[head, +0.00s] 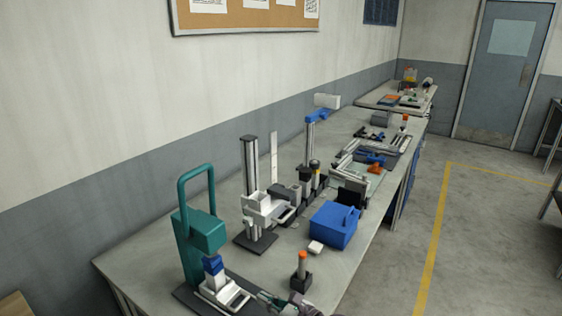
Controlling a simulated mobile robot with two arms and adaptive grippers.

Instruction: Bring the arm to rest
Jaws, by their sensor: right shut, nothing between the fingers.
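My right gripper (268,298) shows at the bottom edge of the head view, partly cut off. It is shut with nothing in it. Its tips point left, close to the white fixture (218,295) at the foot of the green press-like stand (192,235). I cannot tell whether they touch. My left gripper is not in view.
The long grey workbench (125,262) runs away along the wall. A small block with an orange top (302,262), a blue box (334,225) and a grey upright stand (250,170) are on it. Open floor (400,270) lies to the right.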

